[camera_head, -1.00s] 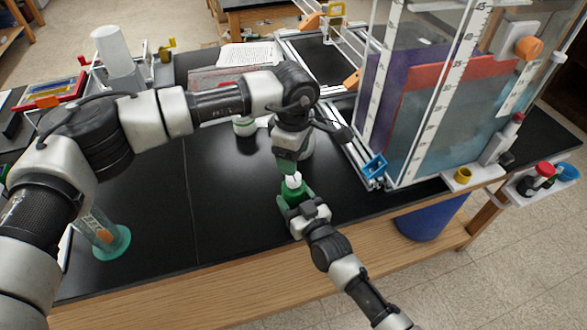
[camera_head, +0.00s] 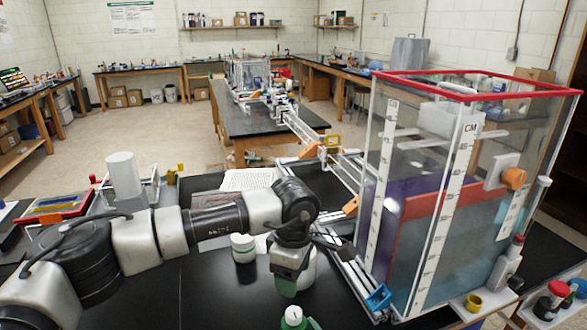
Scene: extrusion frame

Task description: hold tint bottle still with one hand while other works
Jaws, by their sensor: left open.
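A small bottle with a white tip (camera_head: 293,313) shows at the bottom edge of the view, with green around it. Most of it is cut off, and I cannot tell whether the green is bottle or my right gripper's fingers. My left gripper (camera_head: 287,285) is open and points down just above the white tip, apart from it. Nothing shows between its fingers. The rest of my right arm is out of view.
A white jar with a green label (camera_head: 243,248) stands left of my left gripper. A pale container is partly hidden behind that gripper. A large clear tank (camera_head: 440,170) with a red rim stands at right. The black benchtop (camera_head: 205,285) is bare left of the gripper.

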